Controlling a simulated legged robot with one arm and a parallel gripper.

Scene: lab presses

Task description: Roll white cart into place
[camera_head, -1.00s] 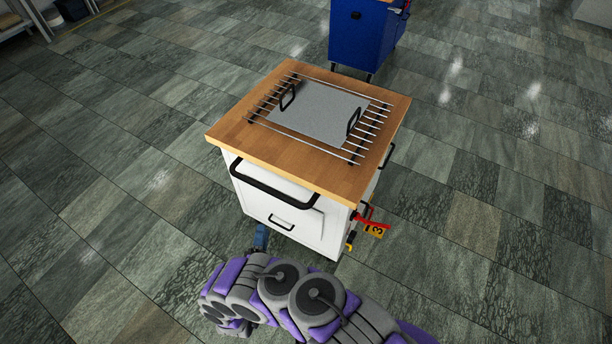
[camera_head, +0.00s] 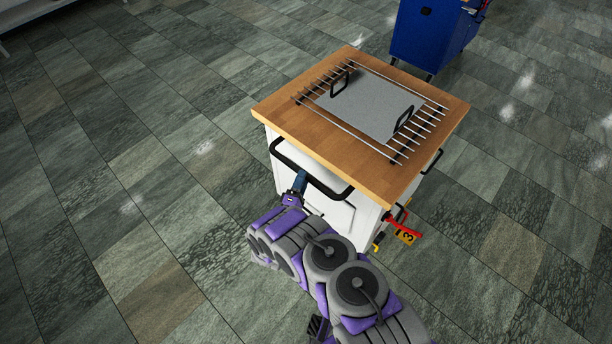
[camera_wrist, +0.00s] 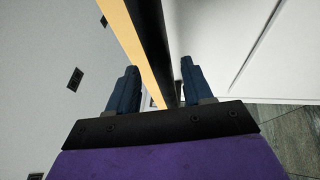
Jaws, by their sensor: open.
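The white cart (camera_head: 283,182) stands on the tiled floor, with a wooden top (camera_head: 292,121) that carries a metal rack and a grey plate with two black handles. A black bar handle (camera_head: 327,187) runs along its near side. My gripper (camera_head: 301,178) is at the left part of this handle. In the wrist view my gripper (camera_wrist: 158,82) is open, with its two blue fingers apart and the black handle (camera_wrist: 152,40) running between them. The cart's white side (camera_wrist: 215,45) fills the right of that view. I cannot tell whether a finger touches the handle.
A blue cabinet (camera_head: 425,35) on casters stands behind the cart at the upper right. The tiled floor (camera_head: 120,150) to the left is clear.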

